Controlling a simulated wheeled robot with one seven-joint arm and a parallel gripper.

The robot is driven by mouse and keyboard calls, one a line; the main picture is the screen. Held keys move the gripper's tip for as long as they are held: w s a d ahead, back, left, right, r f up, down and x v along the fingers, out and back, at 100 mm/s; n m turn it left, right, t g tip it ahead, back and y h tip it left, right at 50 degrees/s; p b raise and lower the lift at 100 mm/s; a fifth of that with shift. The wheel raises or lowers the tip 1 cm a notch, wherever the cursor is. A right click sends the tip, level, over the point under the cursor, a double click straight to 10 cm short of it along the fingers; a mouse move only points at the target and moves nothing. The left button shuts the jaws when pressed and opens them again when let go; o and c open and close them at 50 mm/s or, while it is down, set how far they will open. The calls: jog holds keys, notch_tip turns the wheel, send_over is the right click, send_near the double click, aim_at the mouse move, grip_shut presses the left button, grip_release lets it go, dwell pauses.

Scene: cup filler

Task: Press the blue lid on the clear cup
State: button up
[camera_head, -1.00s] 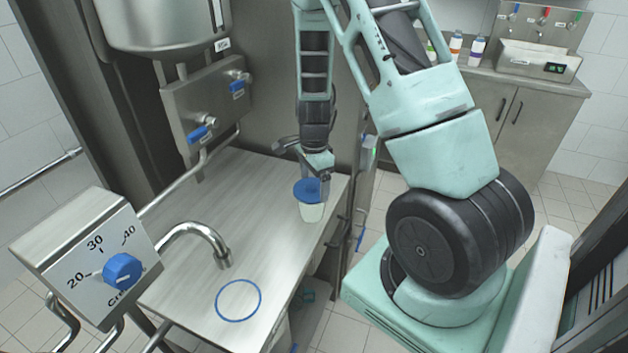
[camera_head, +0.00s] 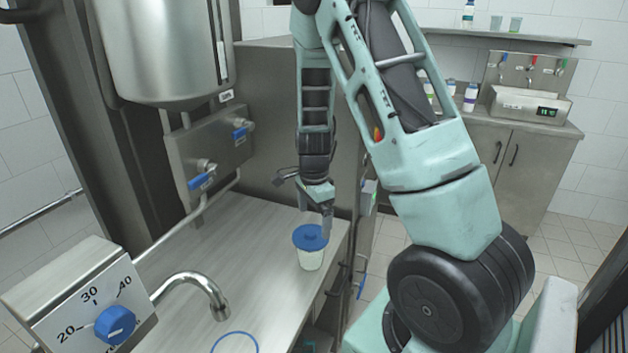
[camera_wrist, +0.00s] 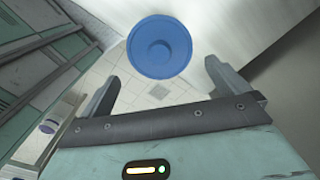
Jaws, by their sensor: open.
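The clear cup (camera_head: 311,260) stands upright on the steel counter, near its right edge. The blue lid (camera_head: 310,237) lies on the cup's mouth; I cannot tell whether it is fully seated. In the wrist view the round blue lid (camera_wrist: 159,47) shows from above, with a raised ring in its middle, and hides the cup. My gripper (camera_head: 317,215) is above the lid and a little behind it. In the wrist view my gripper (camera_wrist: 160,85) is open and empty, its two fingers wide apart, with the lid beyond the fingertips.
The steel counter (camera_head: 255,265) is clear around the cup. A curved tap (camera_head: 190,285) and a blue ring mark (camera_head: 236,343) are at the front. A dial box (camera_head: 85,300) stands at the left, below a large steel tank (camera_head: 160,50). The counter's right edge is close to the cup.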

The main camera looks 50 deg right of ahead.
notch_tip(320, 180, up, 13)
dwell(0.3)
jog(key=shift+f, duration=0.1)
dwell(0.4)
jog(key=s+a+n+y, duration=0.1)
jog(key=s+a+n, duration=0.2)
jog(key=a+n, duration=1.35)
jog(key=s+a+r+n, duration=0.1)
jog(key=s+a+n, duration=1.2)
jog(key=s+a, duration=0.3)
jog(key=a, duration=0.2)
jog(key=shift+a, duration=0.3)
jog(key=shift+s, duration=0.1)
